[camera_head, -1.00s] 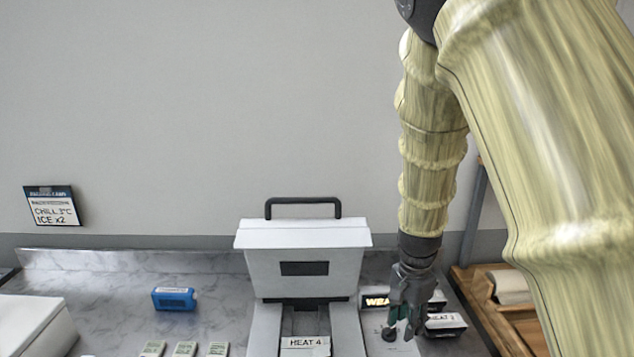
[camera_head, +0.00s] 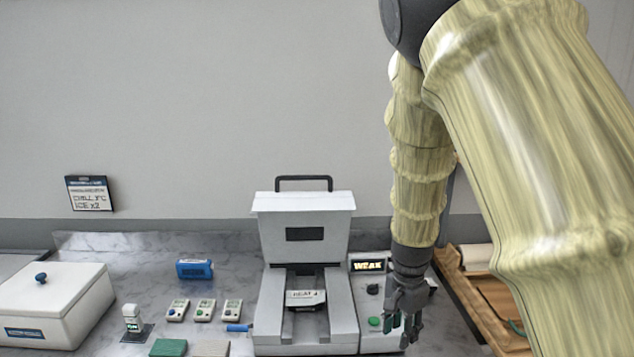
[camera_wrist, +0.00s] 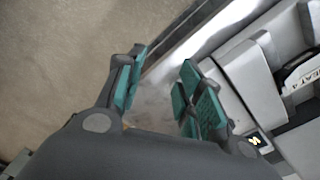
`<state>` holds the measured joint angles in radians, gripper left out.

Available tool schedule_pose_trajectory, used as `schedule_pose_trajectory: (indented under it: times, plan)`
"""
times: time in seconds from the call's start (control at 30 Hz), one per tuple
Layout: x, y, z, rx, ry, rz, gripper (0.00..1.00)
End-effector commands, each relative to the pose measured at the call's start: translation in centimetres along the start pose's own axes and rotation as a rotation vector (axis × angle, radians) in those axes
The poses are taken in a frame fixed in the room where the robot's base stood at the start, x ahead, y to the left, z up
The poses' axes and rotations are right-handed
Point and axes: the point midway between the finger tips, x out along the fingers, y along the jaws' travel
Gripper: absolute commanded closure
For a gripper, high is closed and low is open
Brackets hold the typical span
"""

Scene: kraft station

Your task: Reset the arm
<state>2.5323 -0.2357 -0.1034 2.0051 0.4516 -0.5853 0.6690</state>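My arm hangs from the upper right in the head view. It ends in my gripper (camera_head: 407,335), which points down in front of the right side of the control panel of a white heat machine (camera_head: 304,230). In the wrist view my gripper (camera_wrist: 163,65) has its two green-padded fingers apart with nothing between them. The panel shows a lit "WEAK" display (camera_head: 369,266), a black knob (camera_head: 373,289) and a green button (camera_head: 375,322). I cannot tell how far the fingers are from the panel.
A labelled "HEAT 4" piece (camera_head: 305,297) lies in the machine. A white lidded box (camera_head: 50,305), a blue device (camera_head: 195,269) and several small white units (camera_head: 204,310) stand on the marble counter to the left. A wooden tray (camera_head: 480,290) is at the right.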

Motion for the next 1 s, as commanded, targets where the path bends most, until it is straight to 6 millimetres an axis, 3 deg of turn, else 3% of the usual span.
schedule_pose_trajectory:
  times: [0.47,0.77,1.0]
  plan:
    - [10.6,4.6,-0.1,-0.137,0.032,0.046,0.63]
    - [23.3,11.5,1.9,-0.355,0.047,0.09,0.63]
    - [32.3,18.1,5.4,-0.559,0.042,0.095,0.63]
